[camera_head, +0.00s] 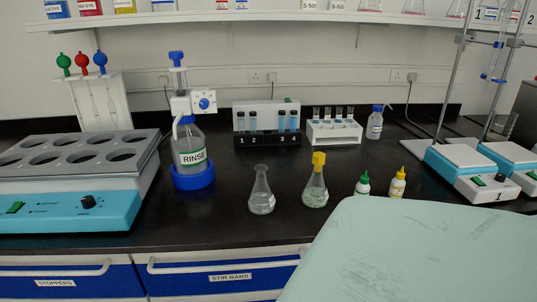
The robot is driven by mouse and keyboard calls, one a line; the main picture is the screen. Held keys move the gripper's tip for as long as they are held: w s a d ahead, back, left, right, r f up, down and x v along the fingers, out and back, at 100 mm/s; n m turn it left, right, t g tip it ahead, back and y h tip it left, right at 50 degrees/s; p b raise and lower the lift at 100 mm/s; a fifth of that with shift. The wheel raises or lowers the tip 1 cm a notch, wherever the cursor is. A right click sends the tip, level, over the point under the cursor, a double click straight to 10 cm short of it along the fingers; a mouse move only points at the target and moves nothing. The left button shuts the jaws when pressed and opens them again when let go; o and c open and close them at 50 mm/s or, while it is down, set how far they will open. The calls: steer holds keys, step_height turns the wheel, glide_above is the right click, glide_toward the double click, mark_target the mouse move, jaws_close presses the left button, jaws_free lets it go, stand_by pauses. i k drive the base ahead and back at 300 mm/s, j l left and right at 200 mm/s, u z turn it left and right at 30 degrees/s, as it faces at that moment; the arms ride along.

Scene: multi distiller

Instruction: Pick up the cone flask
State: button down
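Two cone flasks stand upright on the black bench, near its front edge at the middle of the view. The open clear cone flask (261,201) has no stopper. To its right is a cone flask with a yellow stopper (315,191). A small gap separates the two. Both are fully visible and nothing touches them. My gripper is not in view, so its state and its distance from the flasks do not show.
The RINSE bottle (190,150) with a blue base stands left of the flasks. Tube racks (333,132) stand behind. Small green-capped (362,185) and yellow-capped (397,184) bottles stand right. A block with round wells (75,165) fills the left. The lower right is blocked at close range.

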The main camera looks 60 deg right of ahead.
mark_target(316, 182)
steer(key=z, duration=2)
